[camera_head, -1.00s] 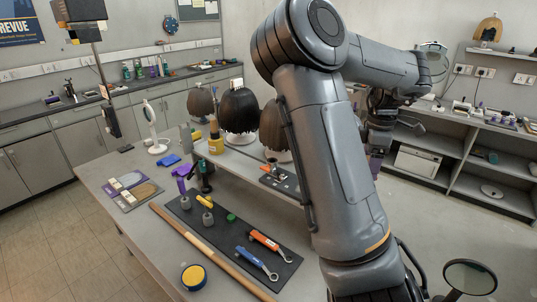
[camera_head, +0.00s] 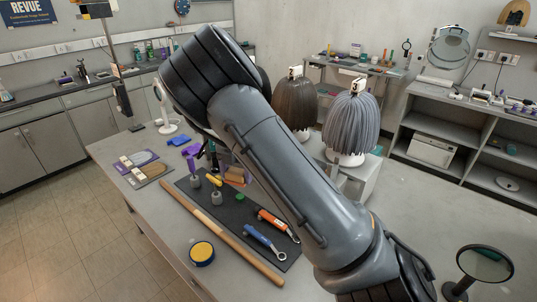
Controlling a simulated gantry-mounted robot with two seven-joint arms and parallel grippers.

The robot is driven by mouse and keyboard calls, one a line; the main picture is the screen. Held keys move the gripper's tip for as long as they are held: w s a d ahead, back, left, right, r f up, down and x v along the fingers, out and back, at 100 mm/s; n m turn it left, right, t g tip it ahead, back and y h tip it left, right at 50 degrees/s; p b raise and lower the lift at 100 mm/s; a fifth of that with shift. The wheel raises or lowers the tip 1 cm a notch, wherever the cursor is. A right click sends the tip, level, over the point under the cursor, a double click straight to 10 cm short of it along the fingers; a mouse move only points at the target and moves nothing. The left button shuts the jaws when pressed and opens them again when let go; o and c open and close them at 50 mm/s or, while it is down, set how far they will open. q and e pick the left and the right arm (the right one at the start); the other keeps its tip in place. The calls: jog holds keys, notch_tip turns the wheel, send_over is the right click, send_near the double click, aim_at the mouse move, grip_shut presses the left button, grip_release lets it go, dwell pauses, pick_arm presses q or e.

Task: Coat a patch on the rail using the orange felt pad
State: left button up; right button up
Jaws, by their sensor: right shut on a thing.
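My right arm crosses the middle of the view, and its raised elbow hides much of the bench. My right gripper (camera_head: 233,165) shows only in small part beneath the arm. It appears shut on a small orange-brown block, which looks like the orange felt pad (camera_head: 236,175), above the far part of the dark mat. The fingers are largely hidden. The rail (camera_head: 222,233), a long light-brown wooden bar, lies slantwise along the near-left side of the mat, apart from the pad. My left gripper is not in view.
The dark mat (camera_head: 205,203) carries an orange-handled tool (camera_head: 273,220), a blue-handled tool (camera_head: 259,236) and grey weights. A round yellow-topped tin (camera_head: 202,252) stands left of the rail's near end. Wigs on stands (camera_head: 351,122) stand behind my arm. A round mirror (camera_head: 484,264) is at lower right.

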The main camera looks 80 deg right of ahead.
jog(key=w+a+f+n, duration=0.2)
jog(key=w+a+f, duration=0.4)
jog(key=w+a, duration=0.2)
jog(key=n+b, duration=0.2)
jog(key=b, duration=0.1)
send_over(202, 251)
notch_tip(202, 251, down, 7)
jog(key=shift+f, duration=0.1)
notch_tip(202, 251, down, 3)
jog(key=b, duration=0.3)
jog(key=shift+a, duration=0.1)
jog(key=shift+f+b, duration=0.95)
jog(key=shift+b, duration=0.05)
jog(key=shift+f, duration=0.55)
